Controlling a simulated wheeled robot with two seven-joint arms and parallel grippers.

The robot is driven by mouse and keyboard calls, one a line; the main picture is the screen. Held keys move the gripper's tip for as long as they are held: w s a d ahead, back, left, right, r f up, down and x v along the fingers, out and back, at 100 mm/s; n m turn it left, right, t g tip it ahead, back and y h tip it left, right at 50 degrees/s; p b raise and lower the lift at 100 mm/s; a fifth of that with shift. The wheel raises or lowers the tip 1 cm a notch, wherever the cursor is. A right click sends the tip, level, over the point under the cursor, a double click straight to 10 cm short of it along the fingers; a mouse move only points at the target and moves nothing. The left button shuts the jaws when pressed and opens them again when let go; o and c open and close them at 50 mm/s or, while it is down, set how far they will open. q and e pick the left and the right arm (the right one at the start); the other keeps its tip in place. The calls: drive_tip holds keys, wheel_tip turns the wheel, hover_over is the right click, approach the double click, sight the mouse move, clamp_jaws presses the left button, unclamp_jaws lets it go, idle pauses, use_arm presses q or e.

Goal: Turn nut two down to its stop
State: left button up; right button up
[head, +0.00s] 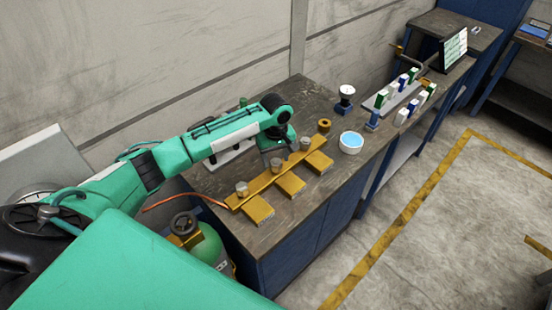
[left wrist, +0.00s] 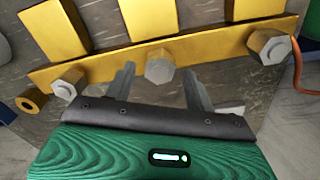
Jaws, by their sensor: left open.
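A yellow bar (head: 250,190) lies on the bench and carries three grey hex nuts in a row. The middle nut (head: 276,164), which I take as nut two, also shows in the left wrist view (left wrist: 159,66). The other nuts (head: 242,188) and (head: 306,143) stand toward the bar's two ends. My left gripper (head: 277,150) is open above the bar, close to the middle nut. In the left wrist view its two fingers lie one on each side of that nut; contact and height over it cannot be told. My right gripper is not in view.
Yellow plates (head: 290,184) stick out from the bar. A brass ring (head: 324,125) and a bowl of blue liquid (head: 351,142) stand beyond its far end. A gauge (head: 345,92) and a rack (head: 395,97) stand farther back. An orange hose (head: 170,199) runs near the bar's near end.

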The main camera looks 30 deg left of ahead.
use_arm(q)
drive_tip(key=shift+f, duration=1.15)
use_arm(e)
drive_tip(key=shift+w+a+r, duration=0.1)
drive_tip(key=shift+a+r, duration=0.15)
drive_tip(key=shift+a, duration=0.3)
use_arm(q)
drive_tip(key=c, duration=1)
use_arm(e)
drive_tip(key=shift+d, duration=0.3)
use_arm(q)
drive_tip(key=shift+r+p, duration=0.1)
drive_tip(key=shift+p, duration=0.2)
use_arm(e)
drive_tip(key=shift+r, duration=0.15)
